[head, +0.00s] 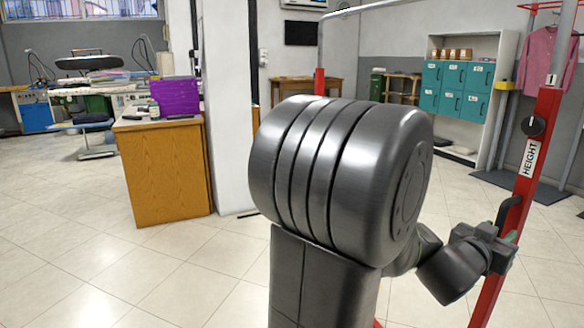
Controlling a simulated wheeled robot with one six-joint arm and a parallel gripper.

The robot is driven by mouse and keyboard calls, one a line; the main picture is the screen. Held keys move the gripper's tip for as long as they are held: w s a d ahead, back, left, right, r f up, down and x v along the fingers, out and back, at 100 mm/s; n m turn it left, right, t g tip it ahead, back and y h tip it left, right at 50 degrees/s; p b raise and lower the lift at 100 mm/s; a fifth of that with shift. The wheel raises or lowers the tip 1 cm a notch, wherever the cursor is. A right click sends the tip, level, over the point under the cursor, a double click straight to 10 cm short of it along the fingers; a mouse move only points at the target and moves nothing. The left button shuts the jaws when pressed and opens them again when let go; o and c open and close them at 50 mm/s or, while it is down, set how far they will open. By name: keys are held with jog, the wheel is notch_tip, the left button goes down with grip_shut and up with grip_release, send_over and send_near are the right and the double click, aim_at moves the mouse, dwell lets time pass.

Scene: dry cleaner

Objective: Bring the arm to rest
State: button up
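My arm fills the middle of the head view, with its thick grey ribbed joint in front and thinner links reaching right. My gripper (500,245) is at the right, close to the red post (522,185) labelled HEIGHT. It overlaps the post in the picture, and I cannot tell whether it touches it. A dark curved piece (509,208) shows just above the gripper, and I cannot tell what it belongs to. The fingers are too small and partly hidden, so their opening and anything between them cannot be made out.
The red post has a black knob (533,125) and belongs to a metal frame around my arm. A wooden counter (165,175) with a purple box (176,97) stands left, beside a white pillar (226,110). Teal lockers (456,88) stand behind. The tiled floor at left is clear.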

jog(key=shift+w+d, duration=0.45)
jog(key=shift+d, duration=0.1)
